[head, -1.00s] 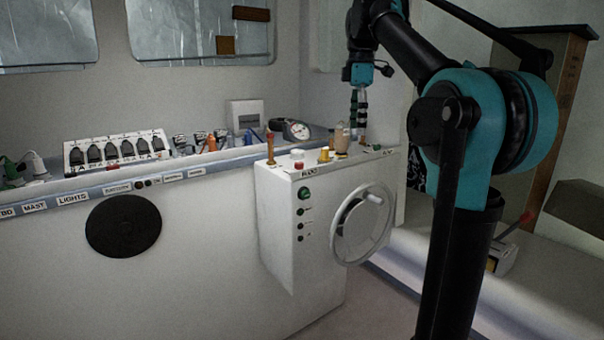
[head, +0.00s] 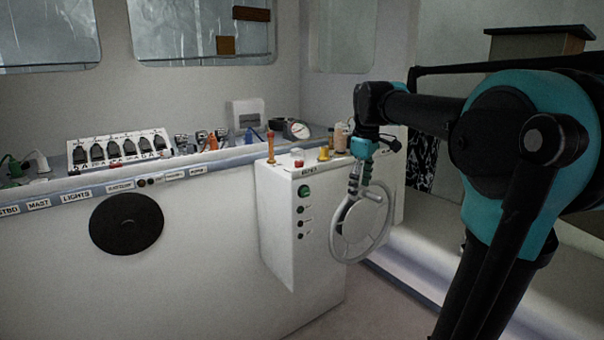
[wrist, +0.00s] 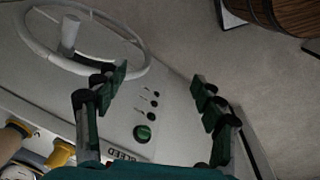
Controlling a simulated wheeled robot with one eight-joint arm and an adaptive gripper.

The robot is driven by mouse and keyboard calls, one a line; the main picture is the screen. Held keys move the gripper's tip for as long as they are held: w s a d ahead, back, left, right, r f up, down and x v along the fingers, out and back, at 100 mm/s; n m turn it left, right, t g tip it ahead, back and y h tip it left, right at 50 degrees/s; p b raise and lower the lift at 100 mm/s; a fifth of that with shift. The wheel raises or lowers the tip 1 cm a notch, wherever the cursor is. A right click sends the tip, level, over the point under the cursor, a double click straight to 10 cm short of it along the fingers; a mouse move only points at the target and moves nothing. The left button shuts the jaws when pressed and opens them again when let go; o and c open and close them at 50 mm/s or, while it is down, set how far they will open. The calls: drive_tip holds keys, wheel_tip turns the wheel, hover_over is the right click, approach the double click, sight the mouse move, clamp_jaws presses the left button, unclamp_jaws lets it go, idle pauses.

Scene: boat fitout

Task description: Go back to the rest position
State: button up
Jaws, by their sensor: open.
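My gripper (head: 362,184) hangs at the end of the folded arm, in front of the white console box (head: 280,235) in the head view. Its fingers overlap the upper rim of the grey handwheel (head: 345,250) in that view; I cannot tell whether they touch. In the wrist view my gripper (wrist: 165,90) has its fingers spread wide apart with nothing between them. The handwheel (wrist: 130,68) shows there at the upper left with its knob, and the box's green button (wrist: 142,132) lies below, between the fingers.
A counter (head: 230,158) with a switch panel (head: 118,150), cables and a gauge (head: 297,129) runs along the left wall. A yellow knob (head: 323,154) and other small items stand on the box top. A dark cabinet (head: 535,45) is at the back right. Floor between is clear.

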drive_tip(key=s+d+f+m+t, duration=0.1)
drive_tip(key=s+f+m, duration=0.2)
drive_tip(key=s+f, duration=0.4)
drive_tip(key=s+f+m, duration=0.4)
drive_tip(key=s+f, duration=0.2)
drive_tip(key=f, duration=0.6)
drive_tip(key=s+d+f+m+t, duration=0.1)
drive_tip(key=s+f+m, duration=0.3)
drive_tip(key=s+f, duration=0.3)
wheel_tip(320, 180, down, 3)
drive_tip(key=shift+s+d+f+t, duration=0.2)
drive_tip(key=shift+s+d+t, duration=0.1)
drive_tip(key=shift+s, duration=0.05)
